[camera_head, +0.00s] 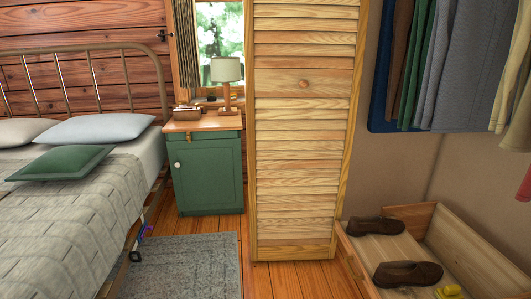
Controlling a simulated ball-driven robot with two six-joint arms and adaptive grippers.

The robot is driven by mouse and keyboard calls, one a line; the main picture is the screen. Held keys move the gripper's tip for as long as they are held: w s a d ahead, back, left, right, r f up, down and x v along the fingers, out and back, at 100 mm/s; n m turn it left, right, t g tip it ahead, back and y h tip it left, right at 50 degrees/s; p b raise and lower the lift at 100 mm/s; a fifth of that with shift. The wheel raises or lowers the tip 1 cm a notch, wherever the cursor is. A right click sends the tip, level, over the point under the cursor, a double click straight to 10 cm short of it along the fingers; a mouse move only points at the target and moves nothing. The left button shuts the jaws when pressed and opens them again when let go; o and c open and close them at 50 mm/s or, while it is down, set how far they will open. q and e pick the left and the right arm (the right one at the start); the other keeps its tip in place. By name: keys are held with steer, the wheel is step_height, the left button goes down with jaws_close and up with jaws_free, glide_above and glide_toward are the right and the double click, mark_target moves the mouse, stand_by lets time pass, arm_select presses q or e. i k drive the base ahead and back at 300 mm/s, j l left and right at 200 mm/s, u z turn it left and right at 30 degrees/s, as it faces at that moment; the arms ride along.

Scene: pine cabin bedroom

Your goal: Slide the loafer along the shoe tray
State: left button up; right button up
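A pale wooden shoe tray (468,252) with raised sides lies on the floor at the lower right, cut off by the picture's edge. Two dark brown loafers are in it. One loafer (375,226) is at the back left, near the tray's far corner. The other loafer (408,273) is closer to me, near the bottom edge of the picture. The two loafers are apart. Neither of my grippers is in view.
A tall louvered door (303,130) stands just left of the tray. Clothes (458,70) hang above it. A small yellow thing (448,290) lies near the closer loafer. A green nightstand (207,172), a bed (60,215) and a grey rug (190,268) are to the left.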

mark_target(411, 270)
steer(key=i+z, duration=0.1)
steer(key=z, duration=1.15)
